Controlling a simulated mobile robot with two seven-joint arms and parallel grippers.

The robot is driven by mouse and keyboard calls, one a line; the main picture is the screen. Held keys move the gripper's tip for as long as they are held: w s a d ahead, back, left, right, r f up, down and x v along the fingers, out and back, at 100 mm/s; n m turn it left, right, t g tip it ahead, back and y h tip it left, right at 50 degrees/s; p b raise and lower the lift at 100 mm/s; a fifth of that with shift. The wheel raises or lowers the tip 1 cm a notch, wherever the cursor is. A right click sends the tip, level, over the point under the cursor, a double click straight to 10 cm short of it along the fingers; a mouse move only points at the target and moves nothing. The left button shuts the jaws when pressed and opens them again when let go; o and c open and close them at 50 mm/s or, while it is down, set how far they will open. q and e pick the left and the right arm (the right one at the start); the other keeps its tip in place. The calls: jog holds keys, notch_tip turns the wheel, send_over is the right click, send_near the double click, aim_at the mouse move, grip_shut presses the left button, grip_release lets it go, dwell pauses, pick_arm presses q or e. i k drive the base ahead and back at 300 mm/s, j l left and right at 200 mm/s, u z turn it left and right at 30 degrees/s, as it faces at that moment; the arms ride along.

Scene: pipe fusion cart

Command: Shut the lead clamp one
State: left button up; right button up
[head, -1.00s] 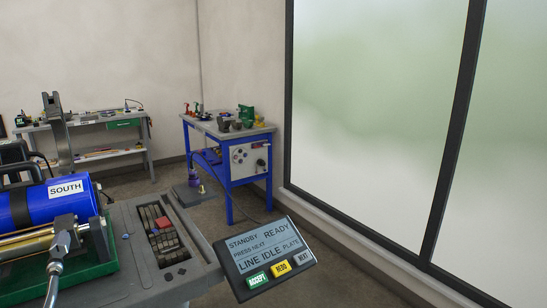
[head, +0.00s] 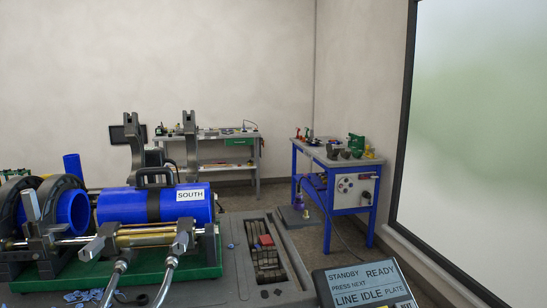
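The pipe fusion machine stands on a green base (head: 185,270) at the left of the head view. A blue pipe labelled SOUTH (head: 150,205) lies in its right part. Two dark grey upright arms, one left (head: 134,148) and one right (head: 190,145), rise behind this pipe and look like raised clamp halves. Two black rings, one nearer the middle (head: 48,192) and one at the left edge (head: 8,205), stand around the left blue pipe piece (head: 72,213). I cannot tell which part is lead clamp one. Neither gripper is in view.
A screen panel (head: 365,285) reading STANDBY READY is at the lower right. A recessed tray (head: 265,262) with dark blocks and a red piece is set in the cart top. Blue shavings (head: 85,296) lie in front. A blue bench (head: 345,195) and a grey bench (head: 225,135) stand behind.

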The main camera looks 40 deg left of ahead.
aim_at(132, 132)
jog(key=i+z, duration=0.4)
jog(key=i, duration=0.75)
jog(key=i+u, duration=0.2)
jog(key=i, duration=0.3)
jog(key=i+l+u, duration=0.2)
jog(key=i, duration=0.3)
jog(key=i+u, duration=0.2)
jog(key=i, duration=0.3)
jog(key=i+j+u, duration=0.15)
jog(key=i+u, duration=0.6)
jog(key=u, duration=0.15)
jog(key=i+l+u, duration=0.1)
jog(key=i+u, duration=0.7)
jog(key=i, duration=1.2)
jog(key=i+l, duration=0.1)
jog(key=i, duration=1.5)
jog(key=i+l+u, duration=0.1)
jog(key=u, duration=3.4)
